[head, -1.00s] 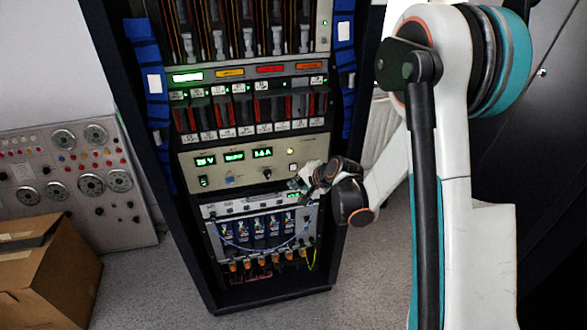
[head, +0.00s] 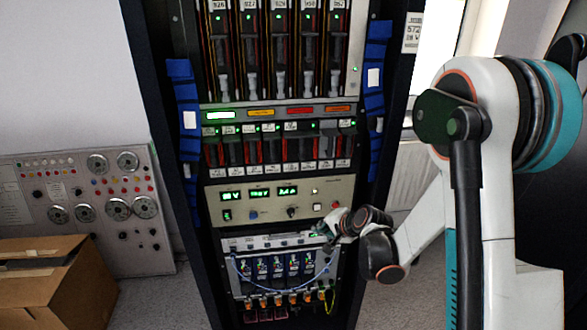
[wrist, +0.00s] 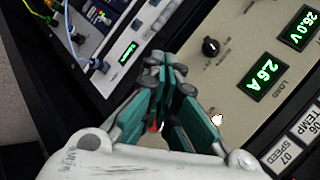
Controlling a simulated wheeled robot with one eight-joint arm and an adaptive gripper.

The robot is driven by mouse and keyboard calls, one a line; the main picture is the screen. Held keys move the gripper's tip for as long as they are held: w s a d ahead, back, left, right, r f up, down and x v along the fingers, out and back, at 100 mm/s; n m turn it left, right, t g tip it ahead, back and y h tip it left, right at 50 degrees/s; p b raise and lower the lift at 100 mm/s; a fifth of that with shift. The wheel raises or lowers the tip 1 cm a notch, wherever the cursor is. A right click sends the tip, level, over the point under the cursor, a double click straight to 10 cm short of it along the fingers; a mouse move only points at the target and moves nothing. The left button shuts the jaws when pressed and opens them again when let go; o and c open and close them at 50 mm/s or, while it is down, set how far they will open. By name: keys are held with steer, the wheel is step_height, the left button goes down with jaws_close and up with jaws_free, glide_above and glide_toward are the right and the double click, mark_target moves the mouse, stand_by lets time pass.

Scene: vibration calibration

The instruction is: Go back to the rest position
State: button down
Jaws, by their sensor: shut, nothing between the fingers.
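My gripper (head: 328,229) is in front of the equipment rack, at the right end of the seam between the beige power panel (head: 265,212) and the lower unit (head: 240,244). In the wrist view my gripper (wrist: 166,68) has its teal fingers together at the tips, with nothing held. The beige panel (wrist: 236,60) fills the right of that view, with a black knob (wrist: 210,47) and green displays. I cannot tell the exact gap between fingertips and panel.
Blue cables (head: 236,277) loop across the lower unit. Blue strips (head: 187,120) line the rack's sides. A cardboard box (head: 80,290) stands at lower left, before a grey control panel (head: 75,215). Carpet floor (head: 150,300) shows between box and rack.

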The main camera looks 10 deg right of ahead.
steer(key=s+r+n+g+h, duration=0.2)
steer(key=s+r+n, duration=0.5)
steer(key=s+r, duration=1.2)
steer(key=s+n+h, duration=0.1)
steer(key=s+n, duration=0.3)
steer(key=s, duration=0.8)
steer(key=shift+s+d+h, duration=0.3)
steer(key=shift+d+h, duration=0.05)
steer(key=shift+h, duration=0.05)
steer(key=c, duration=2.4)
jaws_free()
